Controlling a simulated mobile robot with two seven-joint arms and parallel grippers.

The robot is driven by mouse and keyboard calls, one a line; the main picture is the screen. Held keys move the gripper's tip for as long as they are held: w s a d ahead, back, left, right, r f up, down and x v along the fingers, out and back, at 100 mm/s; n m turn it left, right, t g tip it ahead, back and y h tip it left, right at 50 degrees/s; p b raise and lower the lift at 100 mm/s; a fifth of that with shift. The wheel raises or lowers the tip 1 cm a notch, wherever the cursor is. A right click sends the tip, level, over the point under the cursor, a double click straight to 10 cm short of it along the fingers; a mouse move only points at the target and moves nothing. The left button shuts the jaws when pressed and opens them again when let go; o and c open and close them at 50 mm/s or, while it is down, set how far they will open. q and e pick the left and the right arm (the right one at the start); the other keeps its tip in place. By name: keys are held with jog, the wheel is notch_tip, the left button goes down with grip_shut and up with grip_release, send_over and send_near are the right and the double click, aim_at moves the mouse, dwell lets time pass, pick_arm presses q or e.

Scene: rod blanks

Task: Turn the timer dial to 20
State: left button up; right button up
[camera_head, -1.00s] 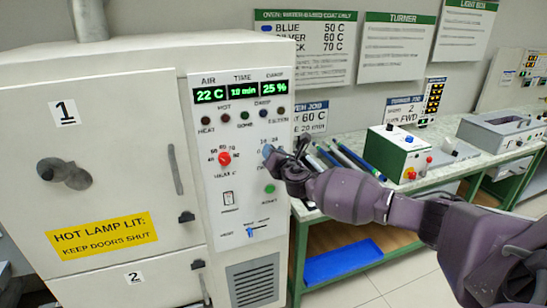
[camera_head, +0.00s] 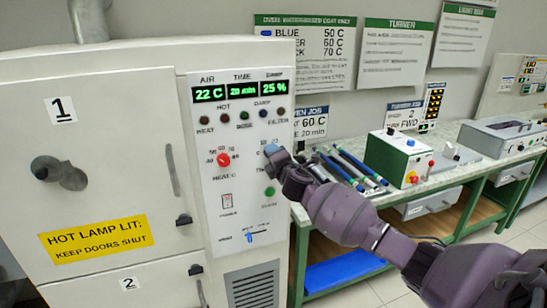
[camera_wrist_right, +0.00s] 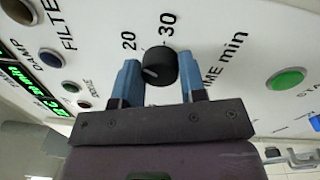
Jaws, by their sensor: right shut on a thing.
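The black timer dial (camera_wrist_right: 160,66) sits on the oven's control panel (camera_wrist_right: 228,70), between the printed 20 and 30 and the "TIME min" label. Its pale mark points toward the left of the wrist picture. My right gripper (camera_head: 273,152) is at the panel, its blue fingers on either side of the dial and shut on it. In the head view the gripper hides the dial. The time display (camera_head: 243,88) reads 20 min. My left gripper is out of view.
A red heat dial (camera_head: 224,160) is left of my right gripper. A green button (camera_head: 270,191) is just below it, and a blue slider (camera_head: 250,237) sits lower.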

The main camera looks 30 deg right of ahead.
jog(key=shift+m, duration=0.3)
jog(key=o, duration=0.9)
jog(key=shift+s, duration=0.1)
jog(key=v, duration=1)
jog(key=shift+s+a, duration=0.1)
jog(key=shift+s, duration=0.2)
